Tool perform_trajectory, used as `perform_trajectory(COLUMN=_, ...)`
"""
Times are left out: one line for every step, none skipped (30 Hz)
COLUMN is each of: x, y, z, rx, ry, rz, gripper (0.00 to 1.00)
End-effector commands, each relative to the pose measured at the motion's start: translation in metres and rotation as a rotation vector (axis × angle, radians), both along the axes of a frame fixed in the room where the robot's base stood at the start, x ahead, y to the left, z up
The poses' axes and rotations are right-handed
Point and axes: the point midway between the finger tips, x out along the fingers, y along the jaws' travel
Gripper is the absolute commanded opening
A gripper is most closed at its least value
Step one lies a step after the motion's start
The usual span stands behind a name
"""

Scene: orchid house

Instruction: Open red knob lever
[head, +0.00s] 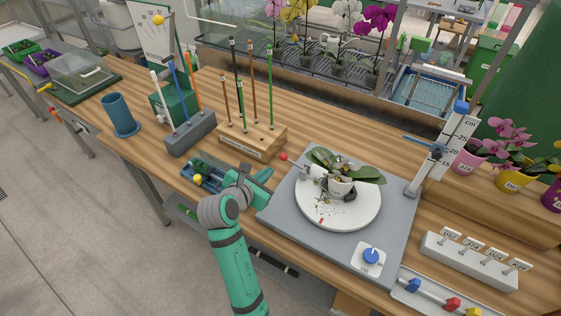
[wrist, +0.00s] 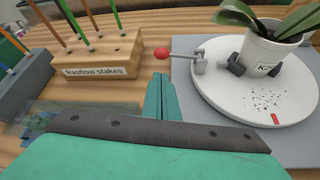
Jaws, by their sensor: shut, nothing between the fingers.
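The red knob (head: 283,156) is a small ball on the end of a short metal lever at the left edge of the white round turntable. In the wrist view the red knob (wrist: 161,53) points left, and its lever (wrist: 182,56) runs right to a grey bracket (wrist: 199,63). A potted plant (head: 340,180) stands on the turntable (head: 318,214), with dark pads close to its pot. My green gripper (head: 268,178) is shut and empty. In the wrist view its fingertips (wrist: 162,78) lie just in front of the knob, apart from it.
A wooden block of Rastlow stakes (head: 250,143) stands behind and left of my gripper. A blue tray (head: 203,174) lies to the left. A blue dial (head: 371,256) sits on the grey base plate (head: 404,238). A height gauge (head: 447,150) stands at the right.

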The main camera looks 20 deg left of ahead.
Motion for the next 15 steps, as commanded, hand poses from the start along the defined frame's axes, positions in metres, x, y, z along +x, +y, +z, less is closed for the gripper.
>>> perform_trajectory(x=0.0, y=0.001, z=0.0, rx=0.0, ry=0.001, rz=0.002, gripper=0.0)
perform_trajectory(x=-0.001, y=0.002, z=0.0, rx=0.0, ry=0.0, rz=0.002, gripper=0.0)
perform_trajectory(x=-0.001, y=0.002, z=0.0, rx=0.001, ry=0.0, rz=0.003, gripper=0.0)
perform_trajectory(x=-0.001, y=0.003, z=0.0, rx=0.001, ry=0.0, rz=0.004, gripper=0.0)
perform_trajectory(x=-0.001, y=0.003, z=0.0, rx=0.0, ry=0.0, rz=0.005, gripper=0.0)
perform_trajectory(x=0.0, y=0.003, z=-0.001, rx=0.0, ry=0.0, rz=0.005, gripper=0.0)
perform_trajectory(x=0.002, y=0.002, z=-0.001, rx=0.001, ry=0.0, rz=0.003, gripper=0.0)
perform_trajectory(x=0.003, y=0.002, z=-0.002, rx=0.0, ry=0.0, rz=0.002, gripper=0.0)
perform_trajectory(x=0.007, y=0.0, z=-0.004, rx=-0.001, ry=0.001, rz=0.001, gripper=0.0)
perform_trajectory(x=0.01, y=-0.001, z=-0.006, rx=0.0, ry=0.001, rz=-0.001, gripper=0.0)
perform_trajectory(x=0.013, y=-0.002, z=-0.007, rx=-0.001, ry=0.002, rz=-0.001, gripper=0.0)
perform_trajectory(x=0.019, y=-0.004, z=-0.01, rx=0.001, ry=0.001, rz=-0.003, gripper=0.0)
perform_trajectory(x=0.023, y=-0.005, z=-0.012, rx=0.0, ry=0.002, rz=-0.004, gripper=0.0)
perform_trajectory(x=0.028, y=-0.007, z=-0.015, rx=0.001, ry=0.001, rz=-0.005, gripper=0.0)
perform_trajectory(x=0.034, y=-0.008, z=-0.018, rx=0.001, ry=0.001, rz=-0.006, gripper=0.0)
